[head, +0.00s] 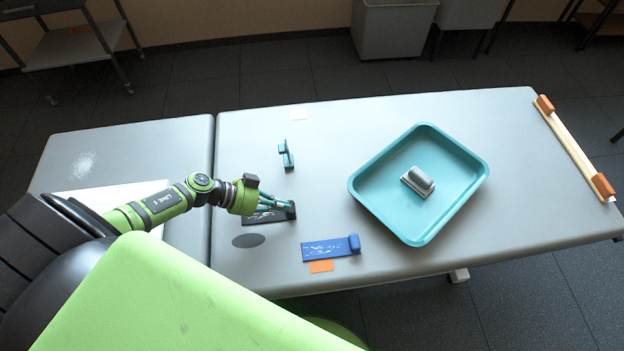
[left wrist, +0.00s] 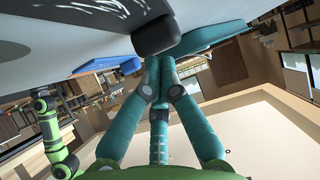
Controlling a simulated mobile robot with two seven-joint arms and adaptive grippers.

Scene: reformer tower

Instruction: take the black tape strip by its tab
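The black tape strip (head: 262,217) lies on the grey padded table, with pale marks on its surface. Its dark tab is at its right end, close to my left fingertips; in the left wrist view the black tab (left wrist: 157,36) sits right at the fingertips. My left gripper (head: 287,205) reaches over the strip from the left, with teal fingers. In the left wrist view the left gripper (left wrist: 160,68) has its fingertips drawn close together against the tab's near side. Whether they pinch it is hidden. My right gripper is not in view.
A blue strip (head: 325,249) with a blue tab lies in front, by an orange patch (head: 321,266). A teal piece (head: 287,156) stands behind. A teal tray (head: 375,208) holding a grey block (head: 418,181) is right. A dark oval (head: 248,240) lies near the strip.

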